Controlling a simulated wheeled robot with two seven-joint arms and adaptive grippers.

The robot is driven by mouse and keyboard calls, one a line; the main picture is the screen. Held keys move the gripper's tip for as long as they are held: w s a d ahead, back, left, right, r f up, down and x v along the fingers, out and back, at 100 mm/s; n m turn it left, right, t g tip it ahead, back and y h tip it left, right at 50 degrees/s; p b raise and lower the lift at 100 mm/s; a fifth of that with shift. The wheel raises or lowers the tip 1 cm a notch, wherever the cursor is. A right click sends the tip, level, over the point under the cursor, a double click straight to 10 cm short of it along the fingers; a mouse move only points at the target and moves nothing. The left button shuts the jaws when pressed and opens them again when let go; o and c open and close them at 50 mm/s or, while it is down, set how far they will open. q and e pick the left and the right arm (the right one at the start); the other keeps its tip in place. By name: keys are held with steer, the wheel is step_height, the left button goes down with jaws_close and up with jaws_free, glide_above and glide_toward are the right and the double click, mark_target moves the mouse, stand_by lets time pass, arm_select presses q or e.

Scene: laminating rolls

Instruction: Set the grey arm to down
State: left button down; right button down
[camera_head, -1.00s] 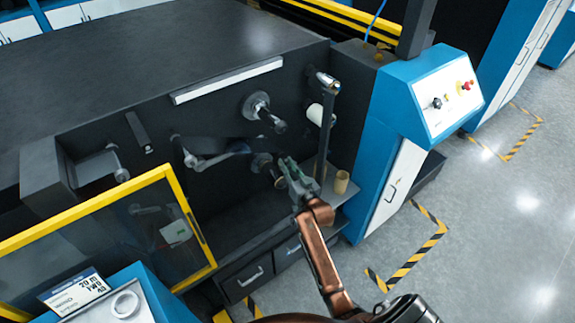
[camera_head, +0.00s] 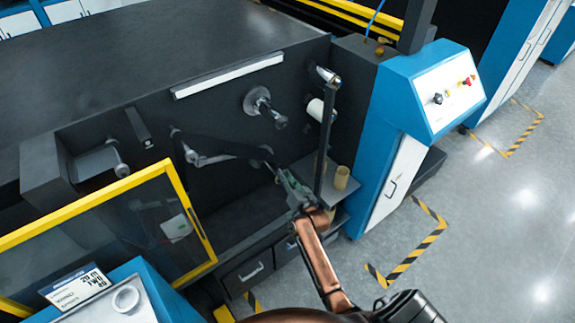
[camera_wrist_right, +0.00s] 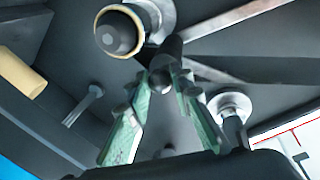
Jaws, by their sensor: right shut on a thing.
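The grey arm (camera_head: 222,151) is a dark, slim bar on the black machine front. It runs from a pivot on the left to the right, sloping slightly down, and its right end meets my right gripper (camera_head: 271,169). In the right wrist view, the green fingers of my right gripper (camera_wrist_right: 167,82) are closed about a dark round rod at the arm's end, and the grey arm (camera_wrist_right: 245,67) runs off to the right. The fingers partly hide the grip. My left gripper does not show.
A flanged spindle (camera_head: 263,108) and a white roll (camera_head: 316,109) stick out above the gripper. A dark upright bar (camera_head: 326,135) stands just right of it. A tan cup (camera_head: 342,177) sits on a shelf. A yellow-framed guard (camera_head: 186,205) stands at the left.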

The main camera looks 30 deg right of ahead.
steer(key=shift+a+f+m, duration=0.2)
steer(key=shift+f, duration=0.3)
steer(key=shift+a+f+m, duration=0.15)
steer(key=shift+f+m, duration=0.05)
steer(key=shift+f, duration=0.3)
steer(key=c, duration=1.7)
jaws_free()
steer(key=s, duration=0.4)
steer(key=s+a, duration=0.1)
steer(key=s, duration=0.3)
steer(key=s+r, duration=0.1)
steer(key=s, duration=0.3)
steer(key=shift+a, duration=0.15)
